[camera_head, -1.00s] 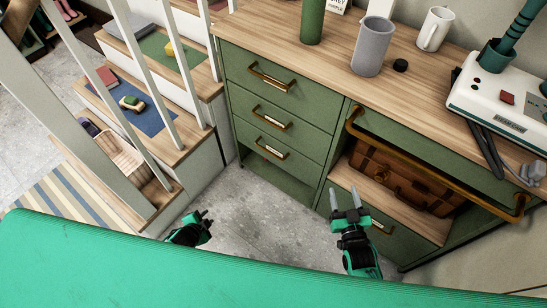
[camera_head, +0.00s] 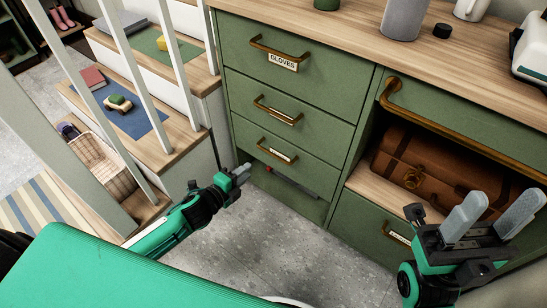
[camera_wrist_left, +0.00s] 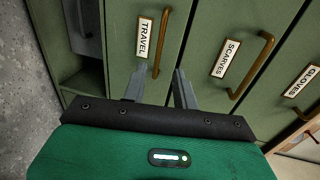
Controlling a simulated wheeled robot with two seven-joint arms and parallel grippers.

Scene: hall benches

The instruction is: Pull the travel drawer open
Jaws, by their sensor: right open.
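The travel drawer (camera_head: 308,163) is the lowest of three green drawers, with a brass handle (camera_head: 276,150). It looks shut. In the left wrist view its label (camera_wrist_left: 144,37) reads TRAVEL and its handle (camera_wrist_left: 160,42) stands upright in the picture. My left gripper (camera_head: 243,172) is open and empty, left of and below that handle in the head view. In the left wrist view its two fingers (camera_wrist_left: 159,88) are apart, with the handle's near end just beyond the gap between them; contact cannot be told. My right gripper (camera_head: 492,215) is open and empty, in front of the suitcase shelf.
The scarves drawer (camera_wrist_left: 232,45) and gloves drawer (camera_head: 318,85) are above it. An open compartment (camera_head: 262,175) lies below. A brown suitcase (camera_head: 410,165) sits on the right shelf, under a brass rail (camera_head: 440,128). Stair posts (camera_head: 190,90) stand left. Grey floor (camera_head: 245,230) is clear in front.

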